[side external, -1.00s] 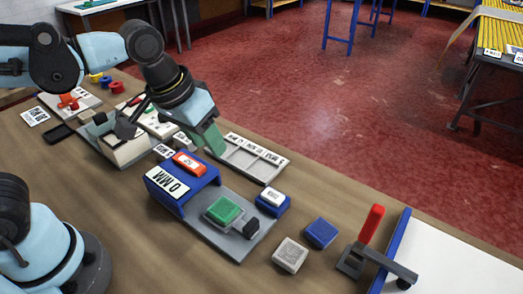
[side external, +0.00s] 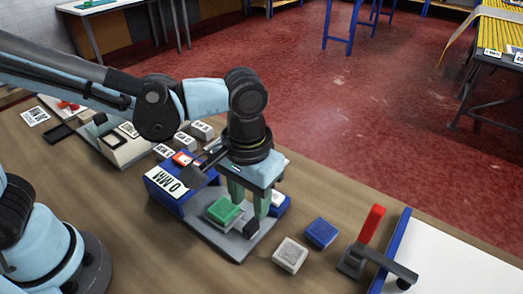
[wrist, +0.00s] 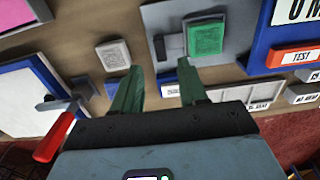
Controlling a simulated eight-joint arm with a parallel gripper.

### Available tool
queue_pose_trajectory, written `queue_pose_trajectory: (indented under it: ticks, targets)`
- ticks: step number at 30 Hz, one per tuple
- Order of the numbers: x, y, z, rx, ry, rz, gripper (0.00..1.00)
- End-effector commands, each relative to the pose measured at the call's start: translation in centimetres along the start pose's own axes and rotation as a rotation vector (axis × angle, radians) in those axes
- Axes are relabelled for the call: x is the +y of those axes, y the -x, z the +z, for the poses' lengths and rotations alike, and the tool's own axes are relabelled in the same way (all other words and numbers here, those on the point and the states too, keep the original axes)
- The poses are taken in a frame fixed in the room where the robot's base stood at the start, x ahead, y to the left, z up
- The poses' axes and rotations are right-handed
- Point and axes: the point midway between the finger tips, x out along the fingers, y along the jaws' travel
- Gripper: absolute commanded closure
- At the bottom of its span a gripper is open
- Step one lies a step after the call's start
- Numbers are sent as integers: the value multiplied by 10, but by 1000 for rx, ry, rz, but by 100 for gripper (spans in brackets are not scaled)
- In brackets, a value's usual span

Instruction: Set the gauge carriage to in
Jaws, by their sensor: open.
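The gauge is a grey plate (side external: 208,230) with a blue housing (side external: 163,193) marked "0 MM" at its left end. A green block (side external: 223,212) sits on the plate, and a small black block (side external: 251,229) stands at its right end. I cannot tell which of these is the carriage. My gripper (side external: 250,205) points down over the right part of the plate, open and empty, its green fingers apart. In the wrist view, the fingertips (wrist: 160,84) lie just below the black block (wrist: 160,47), with the green block (wrist: 206,38) up and to the right.
A blue block with a white label (wrist: 171,90) lies close by, partly behind the fingers. A grey block (side external: 290,255), a blue block (side external: 321,232) and a red-handled lever (side external: 371,224) stand to the right. Bare table lies in front.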

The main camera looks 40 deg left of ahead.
Motion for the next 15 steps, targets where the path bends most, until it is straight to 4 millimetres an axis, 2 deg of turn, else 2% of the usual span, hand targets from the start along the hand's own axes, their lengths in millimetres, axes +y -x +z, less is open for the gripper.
queue_pose_trajectory:
  ticks: [6,15]
  targets:
    - [0,-32,-1,1,0,0,57]
    - [0,-60,0,1,0,1,57]
